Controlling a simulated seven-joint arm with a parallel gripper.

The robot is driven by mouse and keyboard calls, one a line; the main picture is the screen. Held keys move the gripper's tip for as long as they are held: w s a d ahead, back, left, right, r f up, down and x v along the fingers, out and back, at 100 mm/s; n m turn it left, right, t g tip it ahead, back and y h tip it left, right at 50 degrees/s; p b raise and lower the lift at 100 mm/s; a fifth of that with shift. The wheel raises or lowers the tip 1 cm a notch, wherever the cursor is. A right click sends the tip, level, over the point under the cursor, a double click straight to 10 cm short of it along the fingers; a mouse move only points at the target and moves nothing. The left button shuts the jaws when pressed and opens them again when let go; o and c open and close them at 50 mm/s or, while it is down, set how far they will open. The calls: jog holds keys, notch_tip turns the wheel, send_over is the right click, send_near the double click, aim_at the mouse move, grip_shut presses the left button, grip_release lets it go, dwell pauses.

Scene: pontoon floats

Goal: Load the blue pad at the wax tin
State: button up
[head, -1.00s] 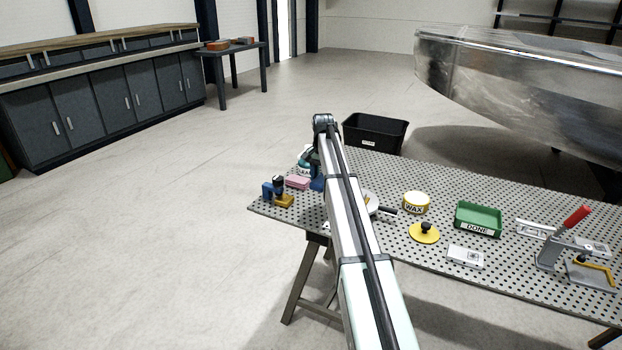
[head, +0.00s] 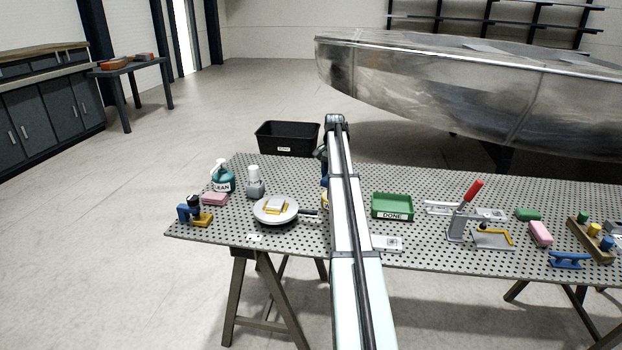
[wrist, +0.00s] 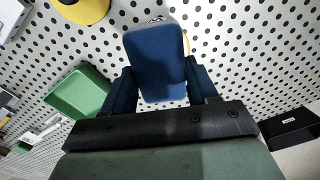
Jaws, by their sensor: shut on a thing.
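In the wrist view the blue pad (wrist: 155,60) is held between the dark blue fingers of my gripper (wrist: 158,68), which is shut on it above the perforated table. A yellow rim of the wax tin (wrist: 186,42) shows just past the pad's right side; the pad hides most of the tin. I cannot tell whether pad and tin touch. In the head view my arm covers nearly all of the wax tin, with only a yellow sliver (head: 324,203) at its left edge. The yellow lid (wrist: 84,8) lies at the top left of the wrist view.
The green DONE tray (head: 392,206) stands right of my arm. A round pan (head: 275,211) with a block on it, a CLEAN bottle (head: 223,178) and a pink pad (head: 214,199) are to the left. A red-handled clamp (head: 468,211) stands farther right. A black bin (head: 288,139) is behind the table.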

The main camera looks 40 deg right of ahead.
jog(key=shift+w+d+r+n, duration=0.1)
jog(key=shift+d+n, duration=0.2)
jog(key=shift+d, duration=0.55)
jog(key=shift+w+d+r+n, duration=0.1)
jog(key=shift+w+n, duration=0.25)
jog(key=shift+n, duration=1.55)
jog(key=shift+f, duration=3)
jog(key=shift+f, duration=0.6)
jog(key=shift+r, duration=0.15)
jog(key=shift+r, duration=3.4)
